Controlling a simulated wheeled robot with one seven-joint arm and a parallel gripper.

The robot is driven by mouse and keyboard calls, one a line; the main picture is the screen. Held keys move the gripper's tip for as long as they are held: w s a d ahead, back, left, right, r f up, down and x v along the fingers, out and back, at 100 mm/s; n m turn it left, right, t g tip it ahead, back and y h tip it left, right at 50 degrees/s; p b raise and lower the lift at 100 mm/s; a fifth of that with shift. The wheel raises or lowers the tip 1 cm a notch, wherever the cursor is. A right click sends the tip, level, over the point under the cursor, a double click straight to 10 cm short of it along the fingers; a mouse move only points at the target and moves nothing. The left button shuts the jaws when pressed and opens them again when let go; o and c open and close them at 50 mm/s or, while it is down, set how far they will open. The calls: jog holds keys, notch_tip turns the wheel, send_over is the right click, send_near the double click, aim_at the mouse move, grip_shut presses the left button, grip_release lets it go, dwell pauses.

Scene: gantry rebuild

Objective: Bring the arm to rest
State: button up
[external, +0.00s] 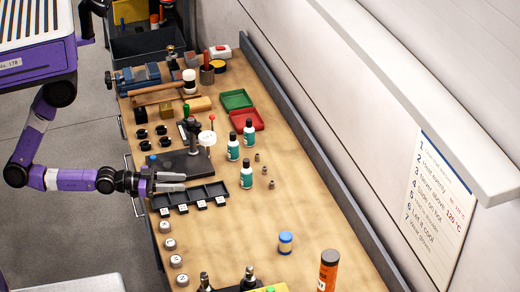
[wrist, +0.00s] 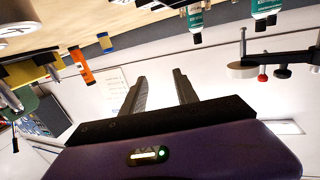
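My purple arm (external: 78,180) reaches in from the left over the near edge of the workbench (external: 300,213). My gripper (external: 184,182) is by the black compartment tray and the dark stand base, its two fingers apart. In the wrist view my gripper (wrist: 160,92) shows two grey fingers spread with nothing between them. The wrist picture is upside down, with the bench along its top. Whether the fingers touch the tray or stand base cannot be told.
A black tray (external: 190,197) with labelled compartments and a stand (external: 192,135) are close to the gripper. Green-labelled bottles (external: 233,147), a blue-capped jar (external: 285,243) and an orange tube (external: 328,271) stand on the bench. Several round labelled pieces line the near edge. The bench's middle right is mostly clear.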

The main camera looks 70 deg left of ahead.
jog(key=s+a+n+g+y+b, duration=0.2)
jog(key=s+a+n+y, duration=0.1)
jog(key=s+a, duration=1.3)
jog(key=shift+s+f+n+y+b, duration=0.15)
jog(key=shift+s+n+y+b, duration=0.15)
jog(key=shift+s+y, duration=0.5)
